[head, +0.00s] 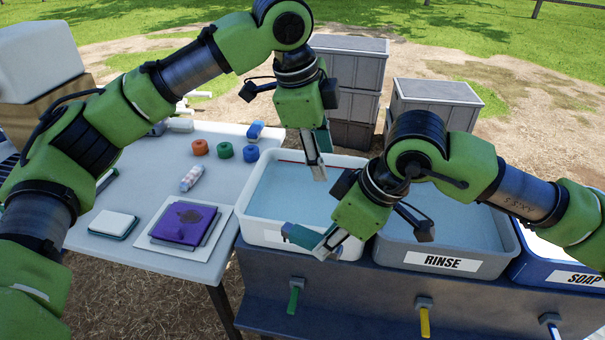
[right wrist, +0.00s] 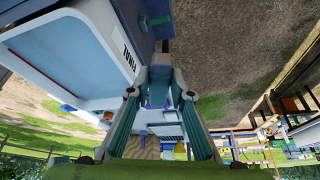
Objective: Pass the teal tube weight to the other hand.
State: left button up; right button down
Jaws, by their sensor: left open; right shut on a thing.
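My right gripper (head: 306,243) is low over the front rim of the left white basin. It is shut on the teal tube weight. In the right wrist view a teal-grey piece (right wrist: 160,77) shows between the fingertips and appears to be the weight. My left gripper (head: 321,163) is open and empty. It points down over the back right part of the same basin, above and apart from the right gripper.
The white basin (head: 262,233) and the grey RINSE basin (head: 399,256) hold water. A blue SOAP basin (head: 540,262) stands at right. The white table (head: 140,176) carries orange and green caps, a bottle and a purple cloth (head: 184,222). Grey crates (head: 350,70) are stacked behind.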

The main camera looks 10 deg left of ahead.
aim_at(302, 230)
pick_arm(q)
jog(key=s+a+r+m+g+y, duration=0.2)
jog(key=s+m+g, duration=0.15)
jog(key=s, duration=0.55)
jog(key=shift+t, duration=0.45)
jog(key=f, duration=1.2)
jog(key=shift+d, duration=0.25)
jog(key=shift+c, duration=0.3)
grip_shut()
pick_arm(e)
jog(key=c, duration=1.7)
grip_release()
